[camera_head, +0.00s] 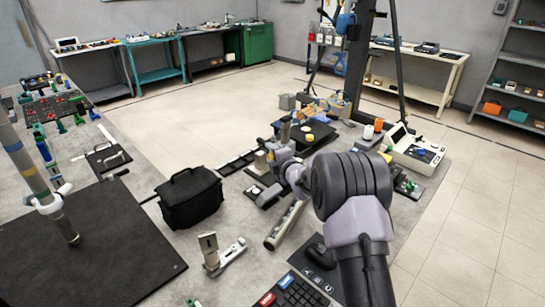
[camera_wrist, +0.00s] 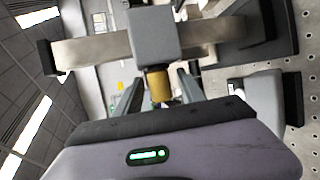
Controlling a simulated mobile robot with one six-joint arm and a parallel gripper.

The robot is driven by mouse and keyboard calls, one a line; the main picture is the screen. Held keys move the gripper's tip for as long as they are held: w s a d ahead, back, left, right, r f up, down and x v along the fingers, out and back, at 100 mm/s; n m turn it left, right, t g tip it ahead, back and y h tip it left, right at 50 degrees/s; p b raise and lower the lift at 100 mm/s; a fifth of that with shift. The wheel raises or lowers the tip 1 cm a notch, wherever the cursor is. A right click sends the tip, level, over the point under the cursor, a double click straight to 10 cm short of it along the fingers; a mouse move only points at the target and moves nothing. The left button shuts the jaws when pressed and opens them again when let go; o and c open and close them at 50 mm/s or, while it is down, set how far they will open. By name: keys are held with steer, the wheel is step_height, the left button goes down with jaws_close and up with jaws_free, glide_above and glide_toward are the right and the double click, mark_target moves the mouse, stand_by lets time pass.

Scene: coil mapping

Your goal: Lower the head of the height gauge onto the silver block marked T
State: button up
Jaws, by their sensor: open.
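In the wrist view, my gripper (camera_wrist: 160,78) has its two dark fingers apart. A brass-coloured cylinder (camera_wrist: 159,88) shows between them, below a grey square block (camera_wrist: 153,32). This block sits across a pale metal bar (camera_wrist: 90,51); together they look like the height gauge's head and column. Gaps show between the fingers and the cylinder, so they do not appear closed on it. In the head view, my gripper is small and partly hidden by my arm, near small fixtures on the bench. I cannot make out the silver block or its T mark in either view.
In the head view, a black bag (camera_head: 189,198) stands left of my arm. A silver upright piece on a base (camera_head: 209,251) and a keypad (camera_head: 297,292) are nearer. A black mat (camera_head: 85,250) lies left. A white instrument (camera_head: 417,151) stands right of my arm.

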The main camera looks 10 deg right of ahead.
steer(key=shift+c, duration=0.4)
jaws_close()
stand_by(0.9)
